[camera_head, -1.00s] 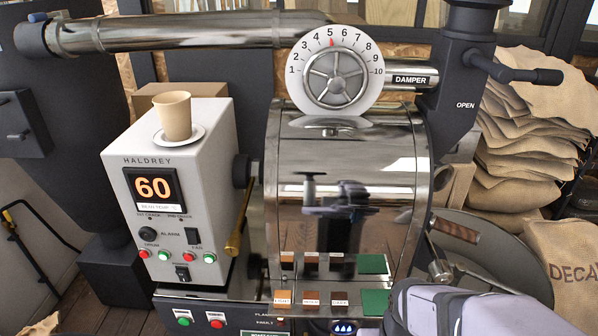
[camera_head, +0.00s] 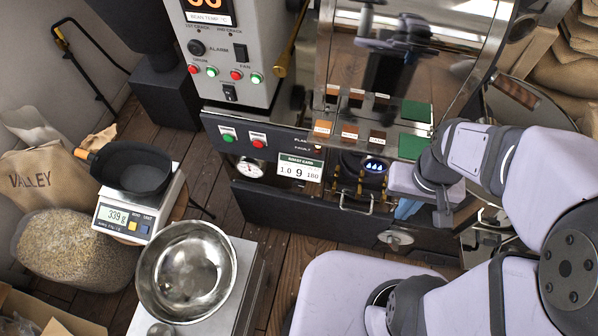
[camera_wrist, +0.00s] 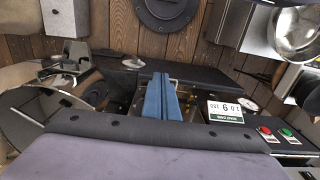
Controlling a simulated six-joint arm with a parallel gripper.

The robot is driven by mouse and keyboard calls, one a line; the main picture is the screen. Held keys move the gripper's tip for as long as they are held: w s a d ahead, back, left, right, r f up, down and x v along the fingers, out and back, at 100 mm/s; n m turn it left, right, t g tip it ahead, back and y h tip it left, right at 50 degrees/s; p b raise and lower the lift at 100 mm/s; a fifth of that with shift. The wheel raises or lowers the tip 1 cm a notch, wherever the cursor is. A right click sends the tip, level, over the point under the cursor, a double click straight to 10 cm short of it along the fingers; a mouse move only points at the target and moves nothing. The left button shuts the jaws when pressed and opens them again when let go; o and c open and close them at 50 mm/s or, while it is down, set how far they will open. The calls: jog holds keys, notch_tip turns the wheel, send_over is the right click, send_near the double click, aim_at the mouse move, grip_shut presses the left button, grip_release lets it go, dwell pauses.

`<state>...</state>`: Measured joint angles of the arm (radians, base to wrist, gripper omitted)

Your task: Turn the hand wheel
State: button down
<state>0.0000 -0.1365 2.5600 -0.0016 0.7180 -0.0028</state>
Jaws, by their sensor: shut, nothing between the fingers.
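The spoked hand wheel with the numbered damper dial is out of view now; the earlier head view had it on top of the roaster drum, its red mark near 5. My gripper (camera_head: 408,208) is low in front of the roaster's lower front, right of the burner window. Its blue fingers are shut together and empty in the wrist view (camera_wrist: 160,98). A small silver disc (camera_head: 397,238) sits low on the dark base, just below the fingers; whether it turns I cannot tell. It seems to show in the wrist view too (camera_wrist: 133,63).
The roaster's control box (camera_head: 228,50) is at top centre. A scale (camera_head: 140,208) with a black pan (camera_head: 133,168) and a steel bowl (camera_head: 187,272) stand at left. A bean sack (camera_head: 65,250) lies beside them. Wooden floor shows between.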

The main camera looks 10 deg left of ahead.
jog(key=c, duration=1.3)
grip_release()
jog(key=shift+r, duration=0.15)
jog(key=w+a+r+n+t+y+p, duration=0.15)
jog(key=w+a+r+t+p, duration=0.25)
jog(key=w+a+r, duration=0.6)
jog(key=w+a+r+n+t+y+p, duration=0.1)
jog(key=w+a+r+t+y+p, duration=0.25)
jog(key=w+a+r, duration=0.6)
jog(key=w+d+r+m+t+h, duration=0.1)
jog(key=w+d+r+t, duration=0.2)
jog(key=r, duration=0.5)
jog(key=w+r+m+t, duration=0.1)
jog(key=w+r+t, duration=0.25)
jog(key=r, duration=0.45)
jog(key=w+d+r+t+h, duration=0.1)
jog(key=d+r, duration=0.1)
jog(key=r, duration=0.1)
jog(key=w+d+r+t+h, duration=0.1)
jog(key=d+r, duration=0.1)
jog(key=w+d+r+t+h, duration=0.1)
jog(key=d+r+t+h, duration=0.1)
jog(key=r, duration=0.1)
jog(key=shift+w+d+r, duration=0.15)
jog(key=shift+d+r, duration=0.1)
jog(key=shift+r, duration=0.1)
jog(key=shift+w+p, duration=0.1)
jog(key=shift+p, duration=0.2)
